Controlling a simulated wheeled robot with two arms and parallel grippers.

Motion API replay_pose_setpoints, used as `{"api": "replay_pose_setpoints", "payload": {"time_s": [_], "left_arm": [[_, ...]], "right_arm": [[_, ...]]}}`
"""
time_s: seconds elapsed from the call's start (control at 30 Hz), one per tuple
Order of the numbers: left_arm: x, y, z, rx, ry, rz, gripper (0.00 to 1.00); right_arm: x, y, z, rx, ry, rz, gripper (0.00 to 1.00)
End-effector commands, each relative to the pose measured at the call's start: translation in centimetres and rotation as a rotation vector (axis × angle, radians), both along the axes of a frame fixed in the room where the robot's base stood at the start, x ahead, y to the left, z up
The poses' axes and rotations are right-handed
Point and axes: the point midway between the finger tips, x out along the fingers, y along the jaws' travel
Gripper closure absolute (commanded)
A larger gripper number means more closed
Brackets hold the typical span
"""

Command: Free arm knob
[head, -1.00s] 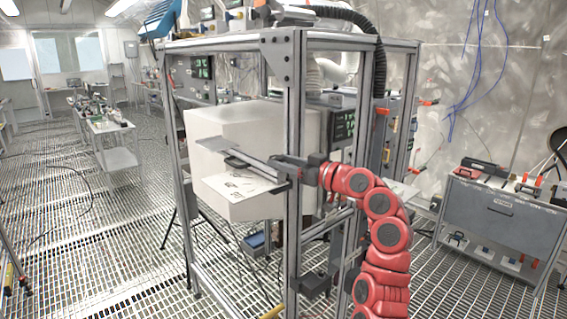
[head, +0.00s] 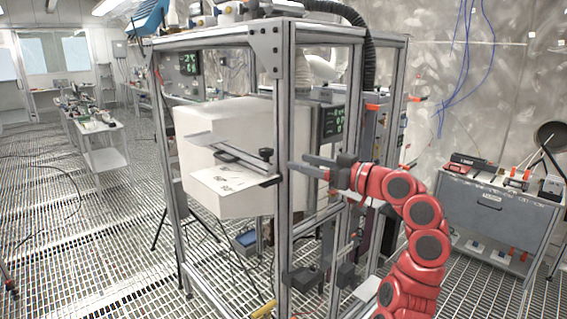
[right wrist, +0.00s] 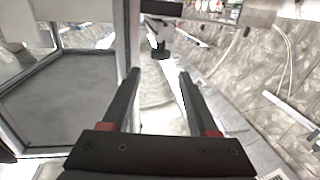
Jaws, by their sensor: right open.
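A black knob (head: 266,153) sits at the right end of a flat metal arm (head: 230,151), by the front post of an aluminium frame. In the right wrist view the dark knob (right wrist: 160,50) stands beyond and between the fingertips. My right gripper (head: 304,166) is open and empty, just right of the front post and apart from the knob. Its two dark fingers also show in the right wrist view (right wrist: 158,78), with a gap between them. My left gripper is not in view.
The aluminium frame (head: 284,75) has upright posts close to my right gripper. A large white block (head: 225,122) fills its middle, with a printed plate (head: 228,184) in front. A grey tool cabinet (head: 480,215) stands at right. The grated floor at left is mostly clear.

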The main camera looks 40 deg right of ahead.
Motion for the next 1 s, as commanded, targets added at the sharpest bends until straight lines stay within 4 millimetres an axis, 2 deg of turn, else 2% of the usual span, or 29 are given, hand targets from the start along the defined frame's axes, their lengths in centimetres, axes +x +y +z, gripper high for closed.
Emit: {"api": "replay_pose_setpoints", "payload": {"time_s": [0.03,0.2,0.4,1.0], "left_arm": [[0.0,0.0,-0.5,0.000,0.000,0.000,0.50],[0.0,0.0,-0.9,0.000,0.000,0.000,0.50],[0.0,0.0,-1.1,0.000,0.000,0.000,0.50],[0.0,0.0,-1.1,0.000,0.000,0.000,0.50]], "right_arm": [[-1.4,-0.6,-0.2,-0.001,0.000,-0.006,0.40],[-5.0,-1.4,-0.1,-0.001,-0.002,-0.005,0.40],[-7.2,-1.9,0.0,-0.001,0.000,-0.002,0.40],[-7.6,-2.0,0.0,-0.001,0.000,0.000,0.40]]}}
